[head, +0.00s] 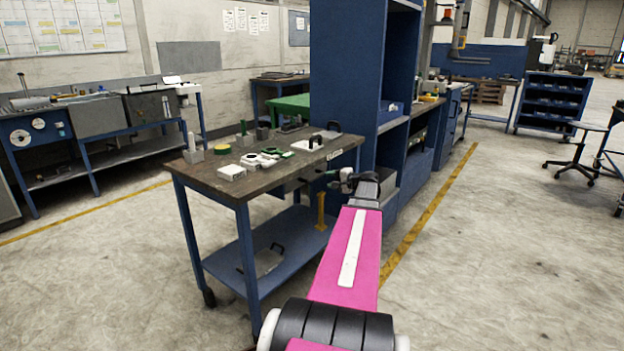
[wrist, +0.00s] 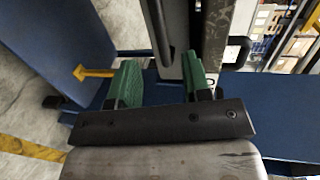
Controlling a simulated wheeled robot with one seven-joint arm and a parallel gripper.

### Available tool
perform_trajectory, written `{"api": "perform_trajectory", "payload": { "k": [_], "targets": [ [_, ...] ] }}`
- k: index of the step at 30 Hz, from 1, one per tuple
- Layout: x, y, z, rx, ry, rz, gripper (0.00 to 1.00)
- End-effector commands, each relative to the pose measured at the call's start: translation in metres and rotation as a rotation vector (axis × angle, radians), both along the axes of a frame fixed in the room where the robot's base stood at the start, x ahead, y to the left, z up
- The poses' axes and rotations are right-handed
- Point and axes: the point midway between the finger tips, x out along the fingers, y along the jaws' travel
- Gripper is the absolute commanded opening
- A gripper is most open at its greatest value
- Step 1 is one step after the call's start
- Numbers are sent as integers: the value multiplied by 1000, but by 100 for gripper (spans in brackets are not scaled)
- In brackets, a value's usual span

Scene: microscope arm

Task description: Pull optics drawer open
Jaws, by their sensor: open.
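The optics drawer sits under the right end of the workbench top, and its front is largely hidden behind my arm in the head view. My gripper (head: 334,177) is at that end, just below the tabletop edge. In the wrist view my gripper (wrist: 160,80) is open, with its two green fingers spread. A dark bar (wrist: 156,28), which looks like the drawer handle, runs between the fingers along a pale grey panel (wrist: 177,40). I cannot tell whether the fingers touch the bar. I cannot tell from the head view how far the drawer is out.
The wooden workbench top (head: 225,182) carries several small white and green parts. A tall blue cabinet (head: 341,75) stands close behind the bench.

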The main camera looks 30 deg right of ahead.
Motion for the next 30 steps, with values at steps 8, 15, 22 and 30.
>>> {"api": "perform_trajectory", "payload": {
  "k": [8, 15, 22, 30],
  "targets": [
    [46, 18, -11, 1, 0, 3, 44],
    [75, 30, -17, 0, 0, 1, 44],
    [83, 34, -19, 0, 0, 1, 44],
    [83, 34, -19, 0, 0, 0, 31]
  ]
}}
